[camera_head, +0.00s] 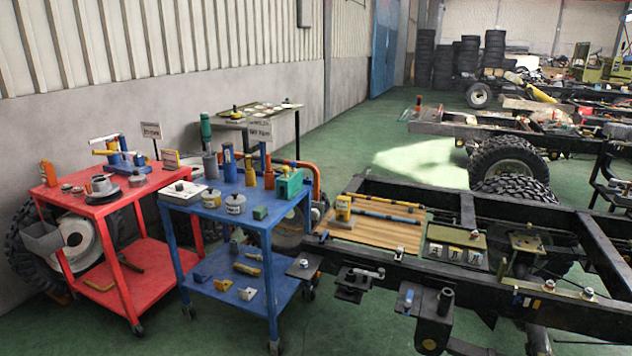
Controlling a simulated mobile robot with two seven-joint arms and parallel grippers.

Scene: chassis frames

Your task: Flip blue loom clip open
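Neither of my grippers shows in the head view. A small blue piece (408,298) sits at the near side rail of the black chassis frame (480,285), beside a dark upright cylinder (445,300). It may be the blue loom clip, but it is too small to tell for sure or to see whether it is open or shut.
A blue cart (190,240) with tools and bottles and a red cart (100,208) stand left of the frame. Several small labelled parts (455,254) lie on a dark panel on the frame. Green floor (350,158) is clear behind. Large tyres (508,160) stand beyond.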

